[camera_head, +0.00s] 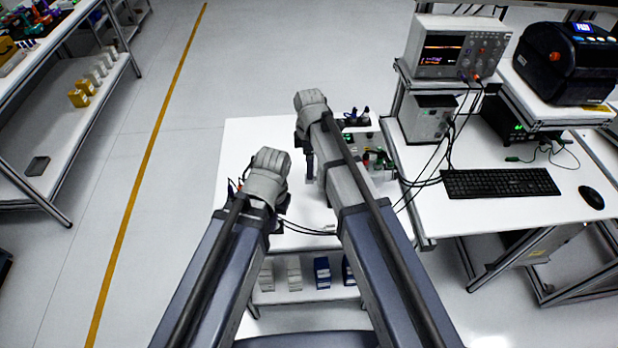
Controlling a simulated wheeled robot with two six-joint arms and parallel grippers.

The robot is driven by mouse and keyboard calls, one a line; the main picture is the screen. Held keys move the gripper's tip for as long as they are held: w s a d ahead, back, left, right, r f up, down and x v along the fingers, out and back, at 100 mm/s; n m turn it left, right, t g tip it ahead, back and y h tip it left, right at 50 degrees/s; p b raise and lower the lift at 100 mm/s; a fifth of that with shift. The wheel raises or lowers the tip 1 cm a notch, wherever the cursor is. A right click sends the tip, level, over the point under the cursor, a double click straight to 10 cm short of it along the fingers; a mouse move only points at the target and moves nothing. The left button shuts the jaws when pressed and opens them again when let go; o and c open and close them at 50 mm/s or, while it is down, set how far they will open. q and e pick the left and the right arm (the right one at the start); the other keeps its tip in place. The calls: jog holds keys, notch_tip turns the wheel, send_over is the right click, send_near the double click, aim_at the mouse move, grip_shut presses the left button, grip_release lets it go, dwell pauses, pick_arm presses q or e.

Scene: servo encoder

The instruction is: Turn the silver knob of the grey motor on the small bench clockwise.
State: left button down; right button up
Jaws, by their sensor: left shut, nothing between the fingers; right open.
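The small white bench (240,140) stands in the middle, under both of my arms. I cannot make out the grey motor or its silver knob; my arms cover much of the bench top. My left gripper (278,228) is over the left part of the bench, mostly hidden under its wrist; it is shut and empty. My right gripper (309,168) is farther back, over the middle of the bench, partly hidden by its own arm; it is open. I cannot tell how far either is from the motor.
Small parts with red and green pieces (378,158) and cables lie on the bench's right side. A desk at right holds an oscilloscope (459,48), a keyboard (500,182) and a mouse (591,197). Small boxes (322,272) sit on the bench's lower shelf.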

notch_tip(320, 180, down, 6)
jog(key=b, duration=0.5)
jog(key=shift+r, duration=0.1)
grip_shut()
